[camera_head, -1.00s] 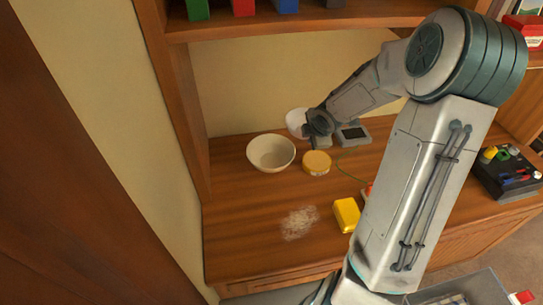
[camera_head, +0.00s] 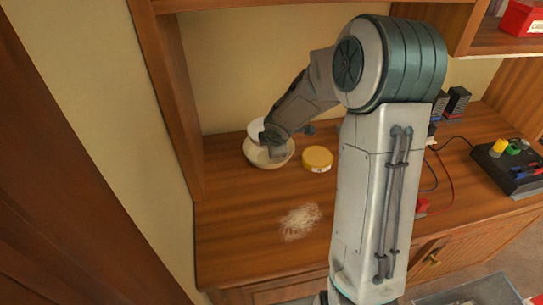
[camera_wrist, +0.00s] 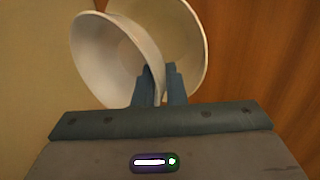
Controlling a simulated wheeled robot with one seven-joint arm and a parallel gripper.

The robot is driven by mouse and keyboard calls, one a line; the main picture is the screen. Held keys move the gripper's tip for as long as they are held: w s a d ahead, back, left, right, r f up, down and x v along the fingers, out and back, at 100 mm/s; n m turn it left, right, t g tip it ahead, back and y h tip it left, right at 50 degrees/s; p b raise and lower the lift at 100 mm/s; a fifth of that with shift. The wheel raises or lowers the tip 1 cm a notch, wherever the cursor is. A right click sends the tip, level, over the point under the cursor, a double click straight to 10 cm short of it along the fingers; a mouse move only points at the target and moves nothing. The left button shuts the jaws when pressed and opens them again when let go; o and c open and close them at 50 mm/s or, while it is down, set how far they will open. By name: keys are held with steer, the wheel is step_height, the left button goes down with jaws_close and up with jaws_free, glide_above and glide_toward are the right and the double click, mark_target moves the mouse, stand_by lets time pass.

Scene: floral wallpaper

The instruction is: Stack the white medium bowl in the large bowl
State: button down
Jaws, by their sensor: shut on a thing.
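The white medium bowl (camera_head: 256,127) is held by my gripper (camera_head: 270,150) over the back left part of the cream large bowl (camera_head: 284,158). The large bowl sits on the wooden desk, and my gripper hides part of its opening. In the wrist view, my gripper (camera_wrist: 160,72) is shut on the rim of the white bowl (camera_wrist: 112,52). The white bowl looks tilted there, with the large bowl (camera_wrist: 190,35) partly behind it. I cannot tell whether the two bowls touch.
A yellow round container (camera_head: 317,157) stands close to the right of the large bowl. A pale powdery patch (camera_head: 299,221) lies nearer the front of the desk (camera_head: 240,235). A black board with colored parts (camera_head: 512,166) is at the far right. The shelf's side panel stands at left.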

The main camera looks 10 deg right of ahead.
steer(key=shift+f+b, duration=0.95)
steer(key=shift+f, duration=0.75)
steer(key=shift+f+b, duration=0.6)
steer(key=shift+f, duration=0.05)
steer(key=c, duration=1.5)
jaws_free()
